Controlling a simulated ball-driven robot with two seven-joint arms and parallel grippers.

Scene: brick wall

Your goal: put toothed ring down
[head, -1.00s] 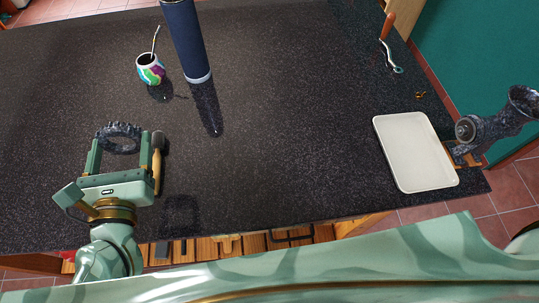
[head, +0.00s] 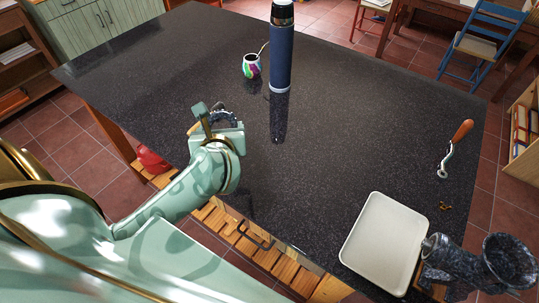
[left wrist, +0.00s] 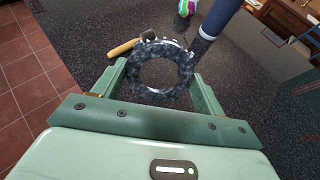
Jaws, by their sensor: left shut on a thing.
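The toothed ring (left wrist: 134,72) is dark, speckled and has a large open middle. My left gripper (left wrist: 160,75) is shut on it, with one finger at each side of the ring in the left wrist view. In the head view my left gripper (head: 220,118) is at the left near edge of the dark countertop (head: 340,130). There the ring (head: 224,110) shows only in part behind the gripper. I cannot tell how high the ring is above the countertop. My right gripper is not in view.
A wooden-handled tool (left wrist: 124,48) lies just beyond the ring. The counter's middle is clear.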

